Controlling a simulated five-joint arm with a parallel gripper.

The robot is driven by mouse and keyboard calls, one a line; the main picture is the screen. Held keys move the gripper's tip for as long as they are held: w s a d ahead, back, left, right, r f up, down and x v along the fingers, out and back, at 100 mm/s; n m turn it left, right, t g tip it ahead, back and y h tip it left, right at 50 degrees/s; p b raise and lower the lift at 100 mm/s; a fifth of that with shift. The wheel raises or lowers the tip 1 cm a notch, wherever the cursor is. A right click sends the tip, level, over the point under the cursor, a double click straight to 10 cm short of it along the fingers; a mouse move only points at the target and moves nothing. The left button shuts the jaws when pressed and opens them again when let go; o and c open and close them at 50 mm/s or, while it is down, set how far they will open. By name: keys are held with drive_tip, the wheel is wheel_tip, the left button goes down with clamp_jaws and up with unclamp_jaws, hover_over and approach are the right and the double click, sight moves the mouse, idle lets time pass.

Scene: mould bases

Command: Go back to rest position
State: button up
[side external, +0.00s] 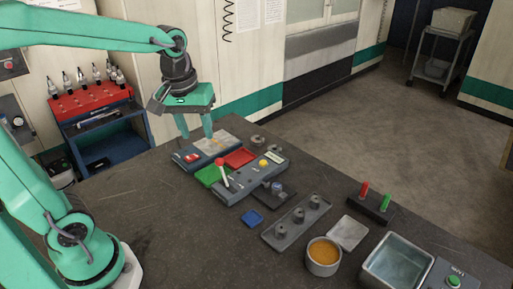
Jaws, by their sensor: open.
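My gripper (195,134) hangs fingers down above the far left part of the dark table (140,195). Its two green fingers are apart with nothing visible between them. It is next to a grey-blue device with a red button (192,158), at that device's far left side. I cannot tell whether the fingertips touch the table or the device. A grey tray (290,228) with several dark round mould pieces lies in the middle right of the table.
A cup of orange material (323,256), a metal basin (397,263) and a rack with red and green handles (372,203) stand at right. The table's left part is clear.

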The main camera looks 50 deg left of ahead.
drive_tip(key=s+d+r+m+t, duration=0.1)
drive_tip(key=s+d+m+t, duration=0.1)
drive_tip(key=s+m, duration=0.5)
drive_tip(key=shift+s+t, duration=0.8)
drive_tip(key=shift+d, duration=0.1)
